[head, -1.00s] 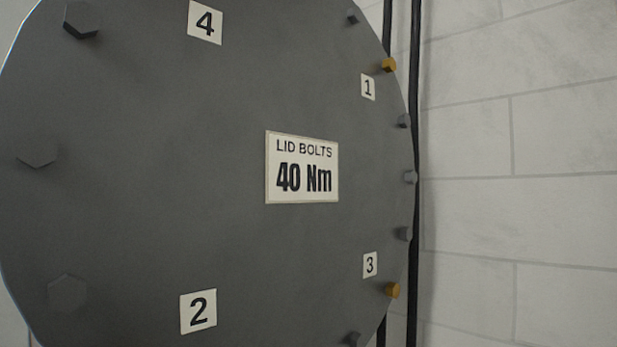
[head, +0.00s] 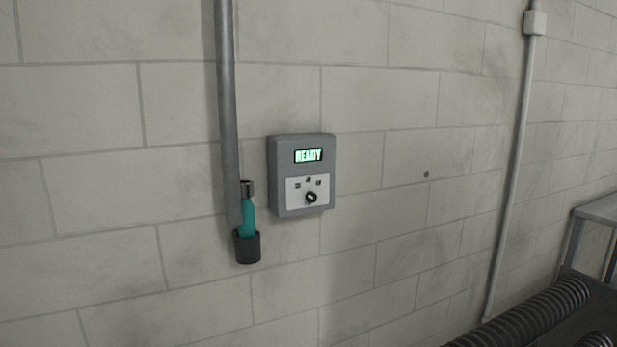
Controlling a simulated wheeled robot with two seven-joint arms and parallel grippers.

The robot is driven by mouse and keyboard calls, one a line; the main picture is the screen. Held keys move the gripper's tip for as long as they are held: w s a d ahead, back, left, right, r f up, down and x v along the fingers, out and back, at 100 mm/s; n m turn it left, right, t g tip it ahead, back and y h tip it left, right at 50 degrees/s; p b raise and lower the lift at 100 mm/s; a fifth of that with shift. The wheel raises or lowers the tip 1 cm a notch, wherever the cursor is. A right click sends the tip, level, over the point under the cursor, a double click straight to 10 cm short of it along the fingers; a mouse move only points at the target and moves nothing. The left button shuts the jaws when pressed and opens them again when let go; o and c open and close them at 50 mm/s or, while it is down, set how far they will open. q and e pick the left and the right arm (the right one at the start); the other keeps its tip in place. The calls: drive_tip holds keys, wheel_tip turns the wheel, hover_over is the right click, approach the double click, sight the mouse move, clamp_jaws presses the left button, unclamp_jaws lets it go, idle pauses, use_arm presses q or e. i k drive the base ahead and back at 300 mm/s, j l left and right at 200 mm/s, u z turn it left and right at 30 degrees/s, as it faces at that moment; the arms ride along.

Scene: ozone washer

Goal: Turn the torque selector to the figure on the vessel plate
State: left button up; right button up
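The torque selector is a small black knob (head: 311,198) on the white lower panel of a grey wall box (head: 273,180). Several small marks sit around the knob, too small to read. A lit green display (head: 308,155) on the box reads READY. The way the knob points is too small to tell. The vessel plate is out of view now; one second ago it read LID BOLTS 40 Nm. Neither of my grippers is in view.
A teal-handled tool (head: 247,217) stands in a black holder (head: 247,248) left of the box, in front of a grey vertical pipe (head: 228,110). A thin conduit (head: 512,160) runs down the wall at right. A ribbed black hose (head: 535,312) and a grey table (head: 597,210) are at lower right.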

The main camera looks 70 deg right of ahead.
sight(311, 198)
drive_tip(key=z, duration=2.1)
